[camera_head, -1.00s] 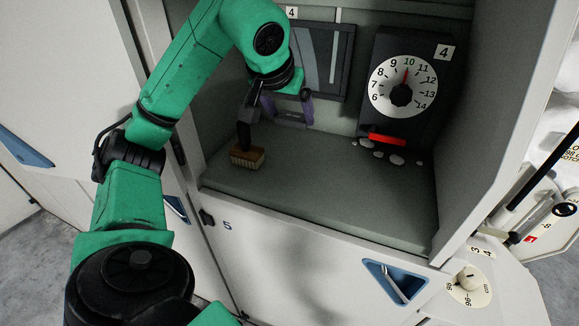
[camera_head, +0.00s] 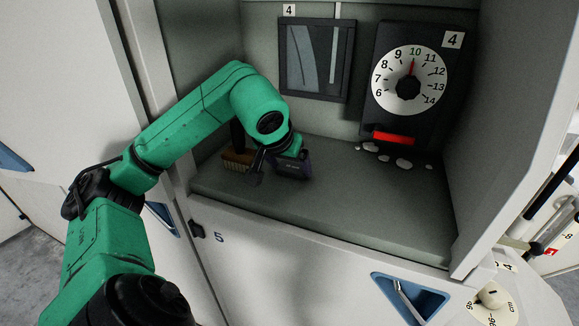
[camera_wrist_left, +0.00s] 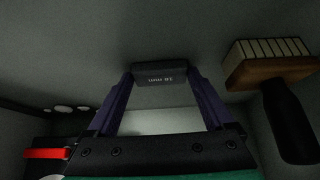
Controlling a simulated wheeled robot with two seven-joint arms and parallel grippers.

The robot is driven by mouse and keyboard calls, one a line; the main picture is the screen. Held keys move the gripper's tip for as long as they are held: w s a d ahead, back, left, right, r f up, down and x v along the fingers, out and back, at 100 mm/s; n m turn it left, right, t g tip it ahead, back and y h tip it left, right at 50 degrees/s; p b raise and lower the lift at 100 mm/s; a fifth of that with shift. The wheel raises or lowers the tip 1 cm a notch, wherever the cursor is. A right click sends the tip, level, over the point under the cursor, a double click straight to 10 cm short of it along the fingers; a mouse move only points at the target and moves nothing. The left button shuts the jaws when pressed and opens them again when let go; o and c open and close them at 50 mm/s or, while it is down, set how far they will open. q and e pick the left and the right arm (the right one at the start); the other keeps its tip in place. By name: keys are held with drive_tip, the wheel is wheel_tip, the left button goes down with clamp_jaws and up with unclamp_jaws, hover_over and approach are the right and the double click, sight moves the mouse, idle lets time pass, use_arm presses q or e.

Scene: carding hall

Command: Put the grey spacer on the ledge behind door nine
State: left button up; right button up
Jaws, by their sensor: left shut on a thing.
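The grey spacer (camera_wrist_left: 160,70) is a small dark block marked "18 mm" in the left wrist view. My left gripper (camera_wrist_left: 160,80) is shut on it, one purple finger at each end. In the head view my left gripper (camera_head: 292,166) is low inside an open recess, close over its floor. There the spacer is hard to tell from the dark fingers, and I cannot tell whether it touches the floor. Door nine is not seen; the numbers in view are 4 and 5. My right gripper is not in view.
A wooden brush (camera_head: 236,161) with a black handle stands beside my left gripper, and shows in the left wrist view (camera_wrist_left: 270,72). A dial (camera_head: 409,81), a red bar (camera_head: 394,137) and white tufts (camera_head: 403,163) are to the right. The recess floor (camera_head: 350,205) is clear in front.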

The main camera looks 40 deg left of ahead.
use_arm(q)
drive_tip(key=o, duration=1.1)
drive_tip(key=shift+r+p, duration=0.25)
drive_tip(key=shift+p, duration=0.1)
drive_tip(key=p+v, duration=0.3)
drive_tip(key=v, duration=0.8)
drive_tip(key=shift+s+d+r, duration=0.1)
drive_tip(key=shift+s+r, duration=0.2)
